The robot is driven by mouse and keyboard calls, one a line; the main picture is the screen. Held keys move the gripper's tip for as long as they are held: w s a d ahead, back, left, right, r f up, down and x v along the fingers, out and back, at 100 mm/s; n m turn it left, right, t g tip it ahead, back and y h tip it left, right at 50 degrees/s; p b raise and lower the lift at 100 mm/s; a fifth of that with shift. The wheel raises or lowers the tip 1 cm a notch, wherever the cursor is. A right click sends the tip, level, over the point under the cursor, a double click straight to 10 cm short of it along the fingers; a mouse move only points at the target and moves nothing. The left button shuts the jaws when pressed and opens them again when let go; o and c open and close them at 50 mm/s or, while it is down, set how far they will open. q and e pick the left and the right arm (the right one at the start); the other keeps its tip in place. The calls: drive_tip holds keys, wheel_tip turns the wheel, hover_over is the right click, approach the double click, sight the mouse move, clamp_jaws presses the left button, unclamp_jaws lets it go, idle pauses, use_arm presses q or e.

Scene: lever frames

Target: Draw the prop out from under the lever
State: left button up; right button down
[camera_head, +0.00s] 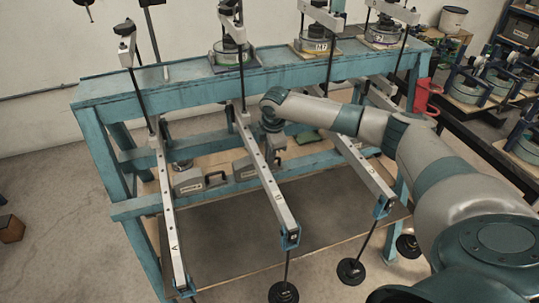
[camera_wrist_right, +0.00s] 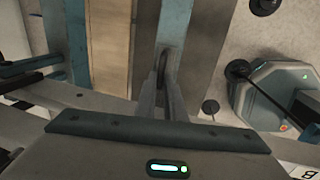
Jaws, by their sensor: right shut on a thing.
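My right gripper (camera_head: 277,147) reaches down just right of lever B (camera_head: 262,165). In the wrist view its fingers (camera_wrist_right: 161,90) are shut on a dark loop handle (camera_wrist_right: 163,60). Most of the prop belonging to that handle is hidden. In the head view a grey block prop (camera_head: 243,169) with a dark handle sits at lever B's left side, partly covered. Another grey prop (camera_head: 188,182) with a dark handle lies right of lever A (camera_head: 168,205). A third lever (camera_head: 362,168) runs to the right, partly behind my right arm. My left gripper is out of view.
The blue frame (camera_head: 160,97) carries several gauges on its top beam. Dark weights hang from the levers, one (camera_head: 283,292) at lever B and one (camera_head: 351,271) farther right. The dark mat (camera_head: 235,240) below the levers is mostly bare. A red container (camera_head: 422,95) stands beyond the frame's right end.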

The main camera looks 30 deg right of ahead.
drive_tip(key=shift+s+d+r, duration=0.1)
drive_tip(key=shift+d, duration=0.3)
drive_tip(key=d, duration=0.3)
drive_tip(key=s+d+p, duration=0.1)
drive_tip(key=d, duration=0.2)
drive_tip(key=s+d+p, duration=0.1)
drive_tip(key=d, duration=0.2)
drive_tip(key=shift+s+d, duration=0.15)
drive_tip(key=shift+d, duration=0.3)
drive_tip(key=shift+a, duration=0.2)
drive_tip(key=c, duration=1.9)
unclamp_jaws()
drive_tip(key=shift+c, duration=0.2)
drive_tip(key=shift+o, duration=0.5)
drive_tip(key=shift+d, duration=0.15)
drive_tip(key=shift+a, duration=0.2)
